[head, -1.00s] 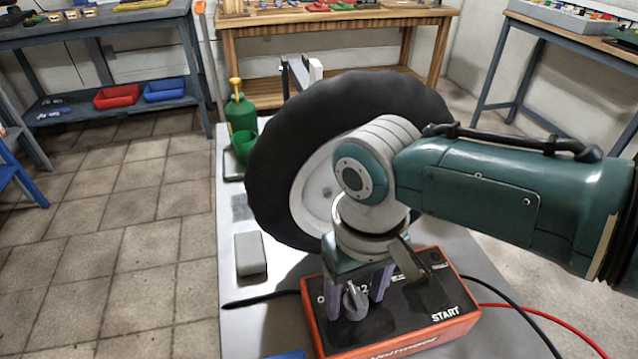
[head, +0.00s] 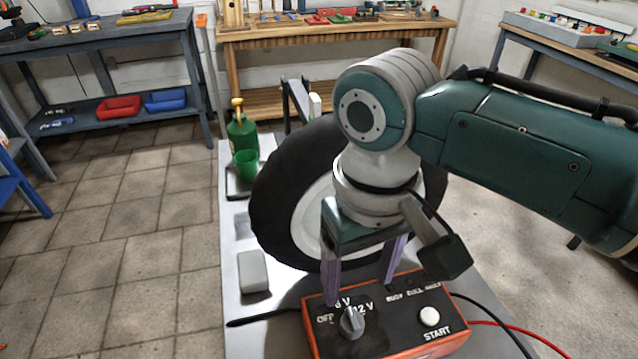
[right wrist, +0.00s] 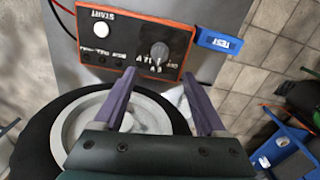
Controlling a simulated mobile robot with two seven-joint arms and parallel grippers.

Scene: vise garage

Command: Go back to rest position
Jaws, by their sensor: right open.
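My right gripper (head: 360,285) is open and empty, above the back part of an orange and black box (head: 384,338). The box has a grey knob (head: 352,322) marked OFF, 6 V and 12 V, and a white START button (head: 429,317). In the right wrist view the open fingers (right wrist: 160,95) point toward the box, apart from the knob (right wrist: 159,50). My left gripper is not in view.
A large black tire (head: 283,195) stands on the grey table (head: 235,323) behind the box. A blue TEST piece (right wrist: 219,41) lies beside the box.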

